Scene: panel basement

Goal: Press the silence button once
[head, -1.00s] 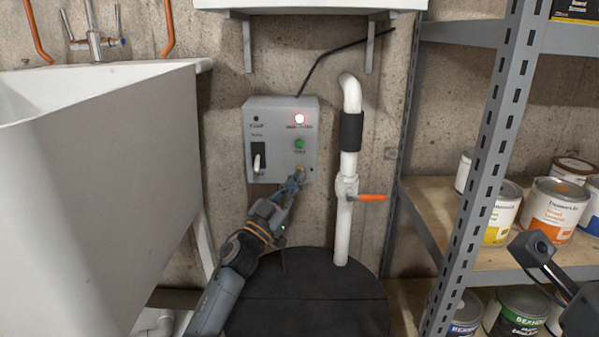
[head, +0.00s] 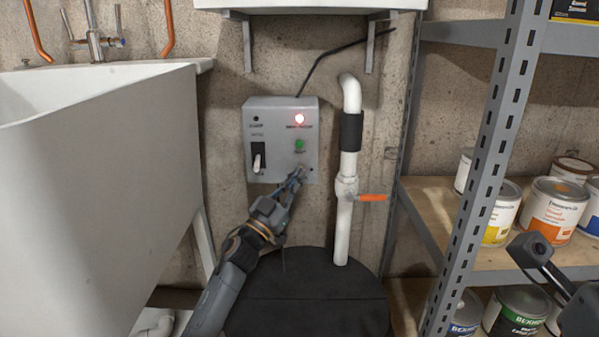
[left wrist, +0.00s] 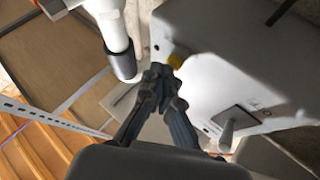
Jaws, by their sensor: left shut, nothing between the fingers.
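The labels are too blurred to read. A yellow button (left wrist: 178,60) shows in the left wrist view, right at the fingertips; in the head view the fingers hide it. My left gripper (head: 300,173) is shut and empty, its tips at the box's lower right, also seen in the left wrist view (left wrist: 161,72). I cannot tell whether they touch the button. My right gripper's fingers are not seen.
A white pipe (head: 343,225) with an orange valve handle (head: 372,198) stands just right of the box. A black round lid (head: 305,300) lies below. A white sink (head: 110,190) is at left, metal shelving (head: 484,150) with paint cans at right.

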